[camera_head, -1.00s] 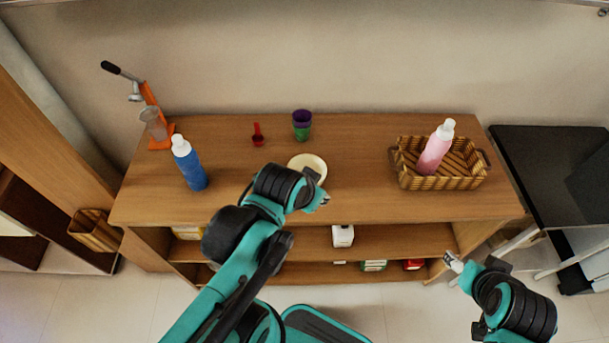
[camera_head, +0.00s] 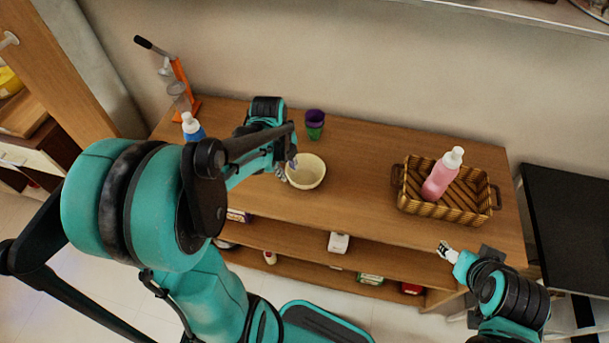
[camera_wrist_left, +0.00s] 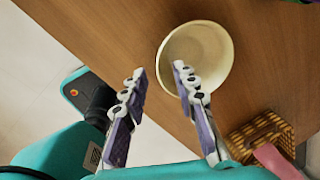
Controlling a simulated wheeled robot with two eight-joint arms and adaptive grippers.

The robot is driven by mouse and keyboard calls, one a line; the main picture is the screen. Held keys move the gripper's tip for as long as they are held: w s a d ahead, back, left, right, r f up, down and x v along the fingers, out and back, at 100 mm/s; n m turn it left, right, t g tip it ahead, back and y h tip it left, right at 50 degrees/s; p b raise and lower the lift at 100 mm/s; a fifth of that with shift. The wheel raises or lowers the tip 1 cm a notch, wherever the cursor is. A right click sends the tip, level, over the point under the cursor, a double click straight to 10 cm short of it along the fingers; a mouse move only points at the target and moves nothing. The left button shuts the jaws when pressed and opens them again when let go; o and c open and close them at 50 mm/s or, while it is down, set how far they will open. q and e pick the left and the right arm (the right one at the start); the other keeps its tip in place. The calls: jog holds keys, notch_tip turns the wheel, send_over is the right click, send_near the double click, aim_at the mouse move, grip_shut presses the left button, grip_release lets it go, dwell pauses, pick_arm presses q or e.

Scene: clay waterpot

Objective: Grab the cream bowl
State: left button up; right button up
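The cream bowl (camera_head: 312,174) stands upright on the wooden shelf top in the head view. It also shows in the left wrist view (camera_wrist_left: 205,45), and it looks empty. My left gripper (camera_head: 284,172) is at the bowl's left side. In the left wrist view my left gripper (camera_wrist_left: 160,72) is open with nothing held. One finger overlaps the bowl's near rim and the other is outside it; I cannot tell whether either touches. My right gripper (camera_head: 446,251) is off the shelf's front right edge, away from the bowl; its opening is too small to judge.
Purple and green cups (camera_head: 315,124) stand behind the bowl. A wicker basket (camera_head: 407,202) with a pink bottle (camera_head: 440,178) is at right. A blue bottle (camera_head: 192,128) and an orange press (camera_head: 181,88) are at left. Bare wood separates bowl and basket.

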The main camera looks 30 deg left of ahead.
pick_arm(q)
jog(key=f, duration=0.1)
jog(key=f+b, duration=0.1)
jog(key=f, duration=0.1)
jog(key=d+f+b, duration=0.1)
jog(key=f, duration=0.1)
jog(key=shift+w+d+f, duration=0.1)
jog(key=shift+w+f, duration=0.15)
jog(key=shift+w+f+b, duration=0.1)
jog(key=shift+f+b, duration=0.15)
jog(key=shift+b, duration=0.05)
jog(key=shift+r, duration=0.1)
grip_shut()
